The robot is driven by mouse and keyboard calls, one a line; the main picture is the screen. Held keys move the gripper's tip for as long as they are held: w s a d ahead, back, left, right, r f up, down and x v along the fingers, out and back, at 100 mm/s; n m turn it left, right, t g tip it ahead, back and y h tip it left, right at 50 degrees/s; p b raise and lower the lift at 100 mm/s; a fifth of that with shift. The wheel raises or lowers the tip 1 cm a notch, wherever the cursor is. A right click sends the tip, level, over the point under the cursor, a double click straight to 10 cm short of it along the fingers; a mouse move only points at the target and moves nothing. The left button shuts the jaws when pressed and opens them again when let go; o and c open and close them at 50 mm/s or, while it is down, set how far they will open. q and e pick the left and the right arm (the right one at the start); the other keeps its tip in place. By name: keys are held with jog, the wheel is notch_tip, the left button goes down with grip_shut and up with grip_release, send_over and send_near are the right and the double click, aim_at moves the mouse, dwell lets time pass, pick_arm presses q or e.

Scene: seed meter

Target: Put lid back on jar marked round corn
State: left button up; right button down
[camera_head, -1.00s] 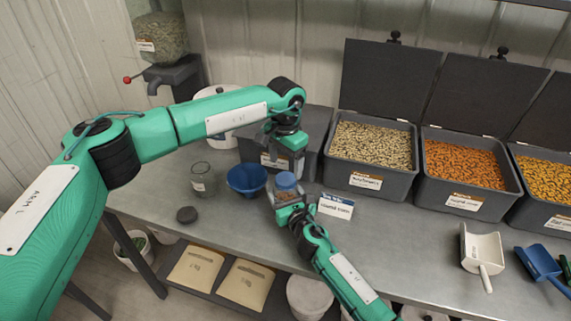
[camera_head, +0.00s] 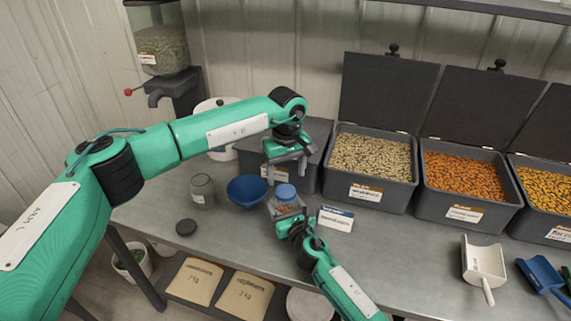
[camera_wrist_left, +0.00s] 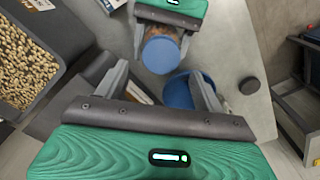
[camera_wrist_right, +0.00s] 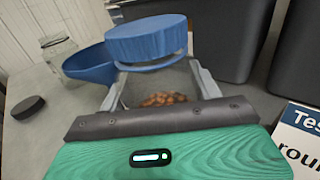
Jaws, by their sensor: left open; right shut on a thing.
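The clear jar (camera_head: 287,210), with orange-brown seeds inside, is held upright just above or on the bench by my right gripper (camera_head: 283,219). The right wrist view shows its seeds (camera_wrist_right: 163,99) between the fingers. A blue lid (camera_head: 286,192) sits at the jar's mouth; in the right wrist view the lid (camera_wrist_right: 147,40) looks level, but I cannot tell if it is fully seated. My left gripper (camera_head: 288,176) is open and empty above the lid. In the left wrist view the lid (camera_wrist_left: 161,54) lies beyond the spread fingers. No label on the jar is readable.
A card sign (camera_head: 336,218) stands right of the jar, partly reading "rou" in the right wrist view. A blue bowl (camera_head: 247,191), a glass jar (camera_head: 202,191) and a dark disc (camera_head: 186,228) are to the left. Seed bins (camera_head: 370,193) stand behind. Scoops (camera_head: 484,268) lie at right.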

pick_arm(q)
jog(key=n, duration=0.6)
jog(key=shift+r, duration=0.15)
jog(key=n, duration=0.5)
jog(key=shift+r, duration=0.15)
jog(key=n, duration=0.4)
jog(key=shift+r+n, duration=0.15)
jog(key=shift+n, duration=0.25)
jog(key=n, duration=0.4)
jog(key=shift+r+n, duration=0.1)
jog(key=shift+n, duration=0.2)
jog(key=n, duration=0.6)
jog(key=shift+r, duration=0.2)
jog(key=n, duration=0.4)
jog(key=shift+r+n, duration=0.15)
jog(key=shift+n, duration=0.25)
jog(key=n, duration=0.4)
jog(key=shift+r+n, duration=0.1)
jog(key=shift+n, duration=0.2)
jog(key=n, duration=0.5)
jog(key=shift+a+r, duration=0.15)
